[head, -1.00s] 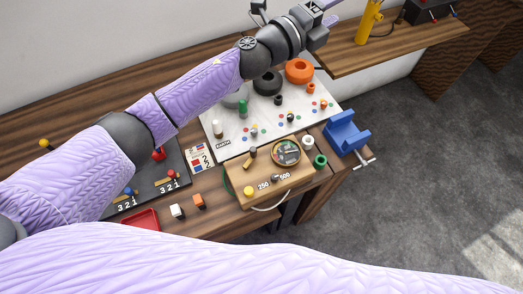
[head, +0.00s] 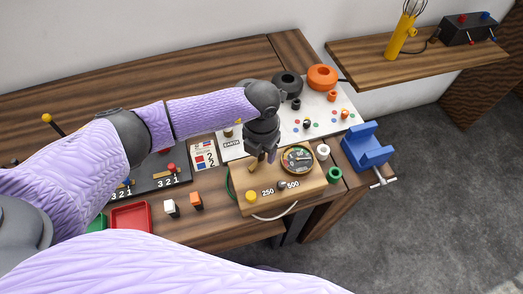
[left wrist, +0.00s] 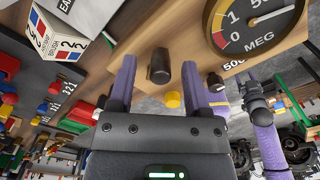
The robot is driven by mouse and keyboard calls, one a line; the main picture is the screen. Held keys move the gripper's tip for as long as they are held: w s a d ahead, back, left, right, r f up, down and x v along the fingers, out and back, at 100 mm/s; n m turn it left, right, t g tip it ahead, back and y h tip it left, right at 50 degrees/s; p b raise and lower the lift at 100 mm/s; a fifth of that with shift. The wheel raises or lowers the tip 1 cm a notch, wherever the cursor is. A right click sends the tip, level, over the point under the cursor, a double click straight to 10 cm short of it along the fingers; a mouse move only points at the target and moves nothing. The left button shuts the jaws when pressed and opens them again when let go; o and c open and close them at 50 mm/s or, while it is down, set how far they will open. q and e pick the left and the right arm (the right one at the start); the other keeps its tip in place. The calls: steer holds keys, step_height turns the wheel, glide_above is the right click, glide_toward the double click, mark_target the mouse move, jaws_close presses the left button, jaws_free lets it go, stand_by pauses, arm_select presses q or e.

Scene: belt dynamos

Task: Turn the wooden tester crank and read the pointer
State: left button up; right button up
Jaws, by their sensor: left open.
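The wooden tester (head: 283,204) is a tan box with 250 and 500 marks, a yellow button (head: 251,196) and a round dial (head: 298,159). In the left wrist view the dial (left wrist: 258,22) is marked MEG, and its pale pointer slants up to the right; its exact reading is unclear. A brass-coloured crank part (head: 254,163) shows by the dial. My left gripper (head: 263,160) is over the tester, left of the dial. In the left wrist view its open fingers (left wrist: 160,88) stand either side of a dark crank knob (left wrist: 160,66), apparently apart from it. My right gripper is not seen.
A white EARTH board (head: 320,109) with black and orange rings lies behind the tester. A blue vise (head: 367,146) stands at its right. A card block (head: 204,156), white and orange blocks and a red tray (head: 131,216) are at left.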

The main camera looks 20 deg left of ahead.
arm_select(q)
steer(key=shift+f, duration=0.2)
jaws_close()
stand_by(0.4)
